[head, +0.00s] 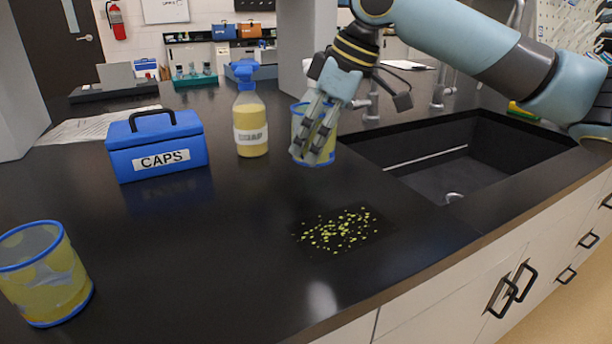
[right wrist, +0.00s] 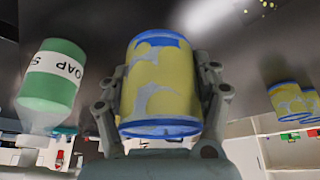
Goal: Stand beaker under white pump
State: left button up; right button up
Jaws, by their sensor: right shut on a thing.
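In the head view my right gripper (head: 318,140) is shut around a yellow-patterned beaker (head: 298,130) with blue rims, just left of the sink. The right wrist view shows this beaker (right wrist: 160,85) between the two fingers (right wrist: 163,100). I cannot tell whether its base touches the counter. Left of it stands a pump bottle (head: 250,115) with yellowish contents, a white label and a blue pump head. A green bottle (right wrist: 52,78) labelled SOAP shows in the right wrist view. My left gripper is not in view.
Another blue-rimmed beaker (head: 45,275) stands at the front left. A blue CAPS box (head: 160,160) is behind it. A dark patch with yellow-green specks (head: 340,232) lies near the front edge. The sink (head: 430,165) opens at right. The middle counter is clear.

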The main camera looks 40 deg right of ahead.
aim_at(306, 184)
jog(key=shift+w+a+f, duration=0.3)
jog(key=shift+w+f, duration=0.2)
jog(key=shift+w, duration=0.2)
notch_tip(306, 184, down, 3)
jog(key=shift+f+b, duration=0.2)
jog(key=shift+b, duration=0.35)
jog(key=shift+f, duration=0.25)
jog(key=shift+f, duration=0.15)
jog(key=o, duration=1)
jog(key=shift+o, duration=0.2)
jog(key=p+v, duration=0.4)
jog(key=v, duration=0.7)
jog(key=shift+s+d+r+p, duration=0.1)
jog(key=shift+s+r+p, duration=0.15)
jog(key=shift+r+p, duration=0.5)
